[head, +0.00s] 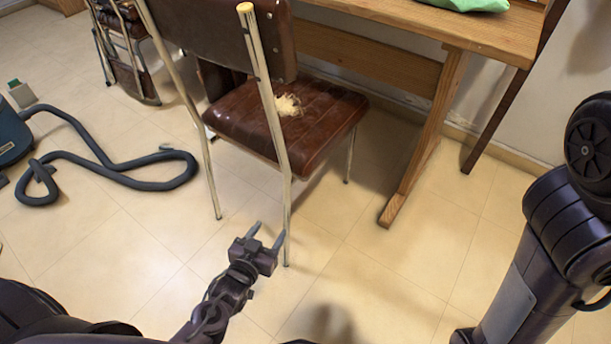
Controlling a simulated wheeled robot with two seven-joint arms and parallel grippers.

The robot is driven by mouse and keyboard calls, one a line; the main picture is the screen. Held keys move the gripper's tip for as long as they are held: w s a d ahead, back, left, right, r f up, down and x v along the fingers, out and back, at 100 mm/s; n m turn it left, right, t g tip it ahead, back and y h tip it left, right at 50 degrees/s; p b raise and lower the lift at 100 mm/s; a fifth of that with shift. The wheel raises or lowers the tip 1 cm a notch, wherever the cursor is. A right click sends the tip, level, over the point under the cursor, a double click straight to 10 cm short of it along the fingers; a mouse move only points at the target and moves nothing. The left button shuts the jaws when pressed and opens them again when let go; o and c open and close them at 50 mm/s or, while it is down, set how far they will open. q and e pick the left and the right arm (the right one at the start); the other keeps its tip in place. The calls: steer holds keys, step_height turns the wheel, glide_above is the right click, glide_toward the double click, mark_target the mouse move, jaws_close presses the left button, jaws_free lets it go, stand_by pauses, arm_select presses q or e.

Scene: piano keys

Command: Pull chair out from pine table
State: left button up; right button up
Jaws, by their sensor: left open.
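The chair (247,121) has a brown padded seat and back on metal legs. It stands upright with its back toward me. Its seat front reaches toward the pine table (490,35), which stands behind it to the right.
A vacuum cleaner (12,136) stands at the left, and its dark hose (110,172) curls over the floor. A folded chair (125,45) leans at the upper left. A green item (468,4) lies on the table. Tiled floor (130,255) is free at the near left.

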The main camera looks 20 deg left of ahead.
arm_select(q)
steer(key=f+p+v, duration=0.2)
steer(key=p+v, duration=0.3)
steer(key=v, duration=0.5)
steer(key=shift+s+f, duration=0.2)
stand_by(0.4)
